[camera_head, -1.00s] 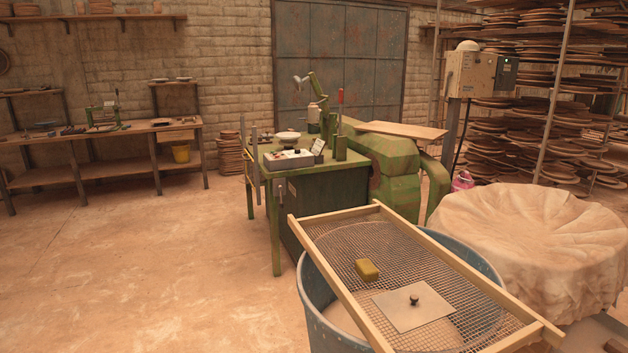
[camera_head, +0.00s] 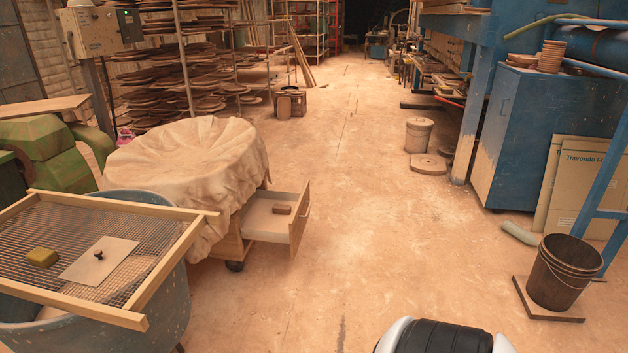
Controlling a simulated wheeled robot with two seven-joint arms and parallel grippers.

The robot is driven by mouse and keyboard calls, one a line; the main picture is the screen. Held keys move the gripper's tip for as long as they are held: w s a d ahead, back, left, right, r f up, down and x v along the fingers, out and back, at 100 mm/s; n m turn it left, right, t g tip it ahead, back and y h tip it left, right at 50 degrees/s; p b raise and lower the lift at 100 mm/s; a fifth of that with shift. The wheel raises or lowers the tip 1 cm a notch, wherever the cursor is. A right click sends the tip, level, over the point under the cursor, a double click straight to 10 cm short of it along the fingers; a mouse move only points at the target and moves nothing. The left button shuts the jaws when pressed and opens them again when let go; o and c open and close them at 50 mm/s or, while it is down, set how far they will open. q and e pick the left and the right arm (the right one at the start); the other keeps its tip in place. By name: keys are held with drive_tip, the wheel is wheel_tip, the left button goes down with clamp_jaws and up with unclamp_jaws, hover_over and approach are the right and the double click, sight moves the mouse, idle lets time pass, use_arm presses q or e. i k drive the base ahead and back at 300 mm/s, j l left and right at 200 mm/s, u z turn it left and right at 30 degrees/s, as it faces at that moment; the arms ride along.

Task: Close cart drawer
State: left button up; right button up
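The cart (camera_head: 230,243) stands left of centre on a dark caster, mostly hidden under a draped beige cloth (camera_head: 190,165). Its drawer (camera_head: 297,228) is pulled out to the right, with a pale interior and a wooden front. A small brown block (camera_head: 281,209) lies inside the drawer. Neither of my grippers shows in this view.
A blue tub (camera_head: 150,310) with a wood-framed mesh screen (camera_head: 188,252) stands in front of the cart at left. Open floor (camera_head: 370,230) lies right of the drawer. A dark bucket (camera_head: 563,272) and blue machine cabinet (camera_head: 520,130) stand at right.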

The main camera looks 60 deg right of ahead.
sight(257, 221)
drive_tip(key=l+z, duration=0.15)
drive_tip(key=z, duration=1.45)
drive_tip(key=i+z, duration=0.2)
drive_tip(key=i, duration=0.95)
drive_tip(key=i+l+u, duration=0.15)
drive_tip(key=i, duration=0.35)
drive_tip(key=l, duration=0.1)
